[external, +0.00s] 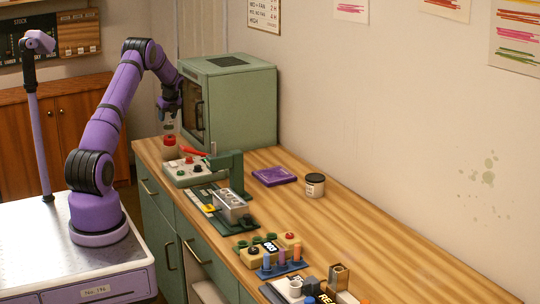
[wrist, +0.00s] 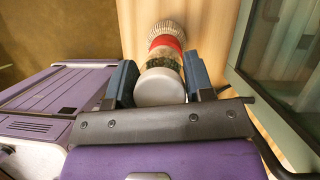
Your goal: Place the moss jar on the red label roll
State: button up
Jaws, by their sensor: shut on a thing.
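The moss jar (wrist: 160,85) is between the fingers of my gripper (wrist: 160,82) in the wrist view. It has a white end and a speckled green band. My gripper (external: 168,112) is shut on it at the far left end of the table, and the jar's pale body (external: 168,128) shows below the fingers. The red label roll (external: 169,140), red on top with a tan body, stands on the table right below the jar. The roll's red part (wrist: 166,42) shows just beyond the jar in the wrist view. I cannot tell whether the jar touches the roll.
A green cabinet-like oven (external: 240,105) stands close on the right of my gripper. A grey control box (external: 190,172) with knobs is in front of the roll. A purple book (external: 274,176) and a dark-lidded jar (external: 315,185) lie farther right.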

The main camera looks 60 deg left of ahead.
aim_at(168, 122)
jog(key=shift+f, duration=1.1)
jog(key=shift+f, duration=0.45)
jog(key=o, duration=1)
jog(key=shift+c, duration=0.2)
jog(key=shift+r, duration=0.1)
jog(key=shift+r, duration=0.2)
jog(key=v, duration=1.2)
jog(key=shift+r, duration=0.2)
